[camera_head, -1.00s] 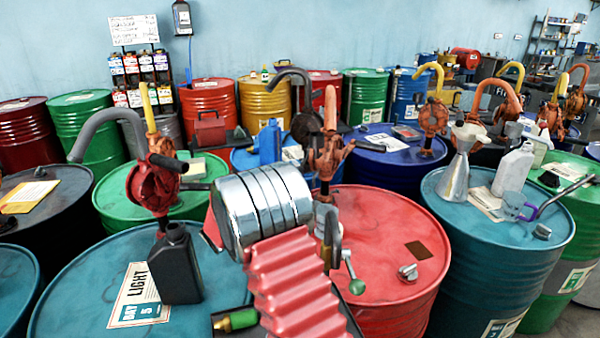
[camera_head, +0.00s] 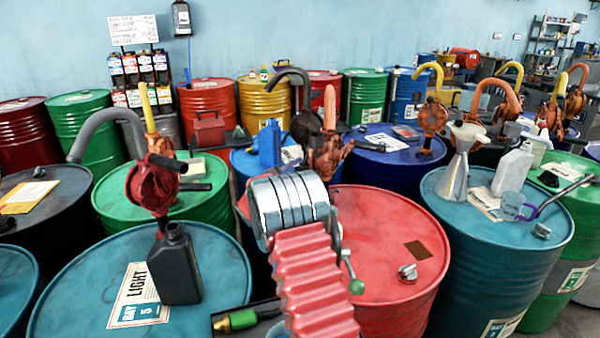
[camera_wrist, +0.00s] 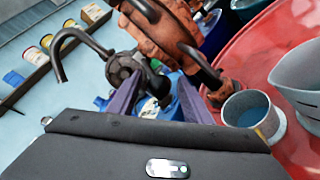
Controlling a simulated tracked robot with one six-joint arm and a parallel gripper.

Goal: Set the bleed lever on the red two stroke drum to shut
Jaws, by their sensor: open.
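The red drum (camera_head: 385,220) stands at the middle right in the head view, and its red top (camera_wrist: 285,55) shows at the right in the wrist view. A metal lever with a green knob (camera_head: 356,287) sticks out at the drum's near left side. I cannot tell its setting. An orange-brown rusty pump (camera_head: 326,150) stands behind my arm; a rusty pump body (camera_wrist: 165,30) also fills the top of the wrist view. My gripper (camera_wrist: 159,85) is open, with its purple fingers apart before this pump and nothing clearly between them. In the head view my arm hides it.
A grey cup (camera_wrist: 250,108) and a pale funnel-like vessel (camera_wrist: 300,80) stand on the red top, right of my gripper. A black bottle (camera_head: 175,265) stands on the teal drum (camera_head: 75,280) at left. Another teal drum (camera_head: 500,240) with a funnel (camera_head: 457,175) stands at right.

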